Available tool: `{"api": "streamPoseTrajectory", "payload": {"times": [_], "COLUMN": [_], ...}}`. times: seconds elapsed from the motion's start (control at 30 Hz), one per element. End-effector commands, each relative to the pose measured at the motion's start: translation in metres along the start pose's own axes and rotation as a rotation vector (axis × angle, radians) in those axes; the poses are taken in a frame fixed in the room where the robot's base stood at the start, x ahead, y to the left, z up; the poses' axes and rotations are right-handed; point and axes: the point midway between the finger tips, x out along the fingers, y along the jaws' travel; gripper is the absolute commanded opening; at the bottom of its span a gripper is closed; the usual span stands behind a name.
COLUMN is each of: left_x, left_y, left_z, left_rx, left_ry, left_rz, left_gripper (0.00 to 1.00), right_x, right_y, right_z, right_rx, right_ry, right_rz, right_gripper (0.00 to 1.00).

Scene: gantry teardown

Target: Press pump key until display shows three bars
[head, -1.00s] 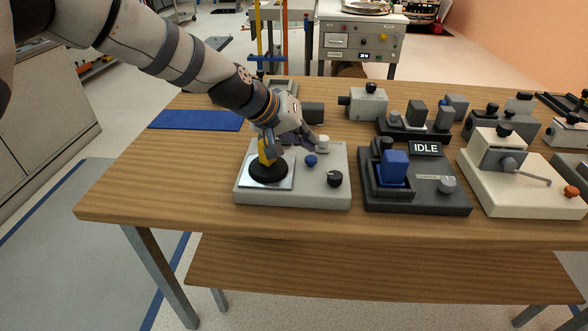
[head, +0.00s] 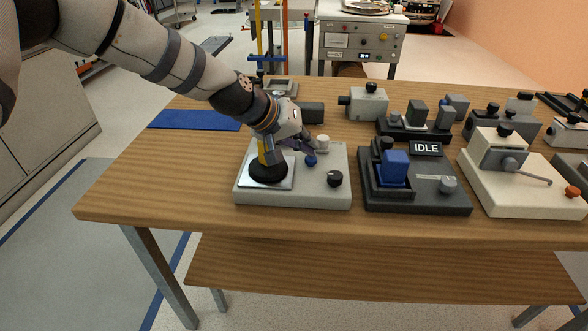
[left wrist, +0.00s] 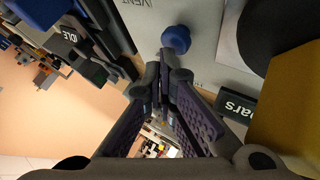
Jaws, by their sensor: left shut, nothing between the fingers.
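The light grey vacuum unit (head: 320,192) stands near the table's front edge. My right gripper is not in view.
A black round pad (head: 268,174) and a yellow part (head: 264,150) stand on the unit's left plate, close beside my gripper. A dark fixture with an IDLE display (head: 425,149) stands to the right. A blue mat (head: 195,120) lies at the left.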

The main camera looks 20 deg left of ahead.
Motion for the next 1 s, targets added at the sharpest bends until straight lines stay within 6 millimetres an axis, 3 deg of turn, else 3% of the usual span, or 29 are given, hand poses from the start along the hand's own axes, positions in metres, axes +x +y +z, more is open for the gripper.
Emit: {"api": "streamPoseTrajectory", "payload": {"times": [1.0], "left_x": [0.011], "left_y": [-0.012], "left_z": [0.012], "left_rx": [-0.006], "left_ry": [-0.014], "left_rz": [-0.008], "left_gripper": [0.0], "right_x": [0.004], "right_y": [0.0], "right_z": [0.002], "right_rx": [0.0], "right_ry": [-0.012], "right_rz": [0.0], "right_gripper": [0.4]}}
